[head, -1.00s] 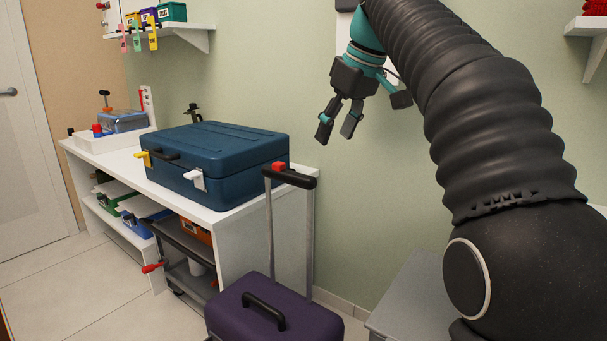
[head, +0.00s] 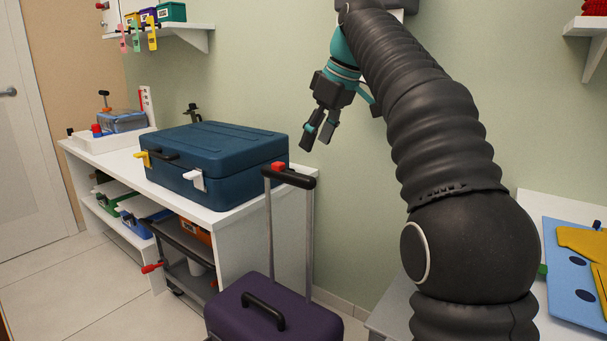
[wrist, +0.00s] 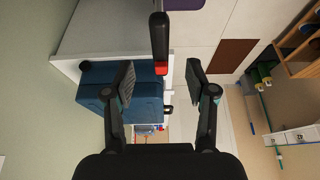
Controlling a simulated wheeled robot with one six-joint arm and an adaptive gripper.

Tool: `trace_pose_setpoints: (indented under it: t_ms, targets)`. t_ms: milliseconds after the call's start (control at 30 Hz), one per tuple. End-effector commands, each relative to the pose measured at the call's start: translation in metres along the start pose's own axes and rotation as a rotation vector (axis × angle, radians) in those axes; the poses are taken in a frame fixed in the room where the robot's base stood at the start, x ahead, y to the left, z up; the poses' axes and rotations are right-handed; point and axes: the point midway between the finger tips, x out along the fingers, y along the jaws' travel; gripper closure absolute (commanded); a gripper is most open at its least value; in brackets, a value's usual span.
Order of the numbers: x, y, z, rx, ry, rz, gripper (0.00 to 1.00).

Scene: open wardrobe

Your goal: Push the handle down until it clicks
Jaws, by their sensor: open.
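The purple case (head: 272,314) stands on the floor at the lower middle of the head view. Its pull-out handle is raised on two grey rods, with a black grip (head: 290,177) and a red button (head: 278,167) on top. My gripper (head: 318,138) is open and empty, above the grip and apart from it in the head view. In the wrist view the grip (wrist: 158,40) and red button (wrist: 161,68) show between and beyond the open fingers (wrist: 161,82). A little of the purple case (wrist: 183,4) shows at the top edge.
A blue toolbox (head: 215,160) with white and yellow latches lies on the white bench (head: 225,217), close to the raised handle. A wall shelf (head: 185,30) is at upper left. A blue board (head: 572,270) with yellow pieces lies at the right.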

Motion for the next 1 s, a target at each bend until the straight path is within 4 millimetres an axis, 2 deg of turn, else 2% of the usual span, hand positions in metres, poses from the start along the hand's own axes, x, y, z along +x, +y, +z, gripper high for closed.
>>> trace_pose_setpoints:
  t_ms: [300, 500, 700, 1000]
  targets:
    - [0.054, -0.001, 0.001, 0.001, -0.003, -0.003, 0.44]
    - [0.082, -0.001, 0.0, 0.0, -0.001, -0.001, 0.44]
    - [0.095, -0.001, 0.0, -0.001, 0.0, -0.001, 0.44]
    - [0.097, -0.001, 0.0, 0.0, 0.0, 0.0, 0.44]
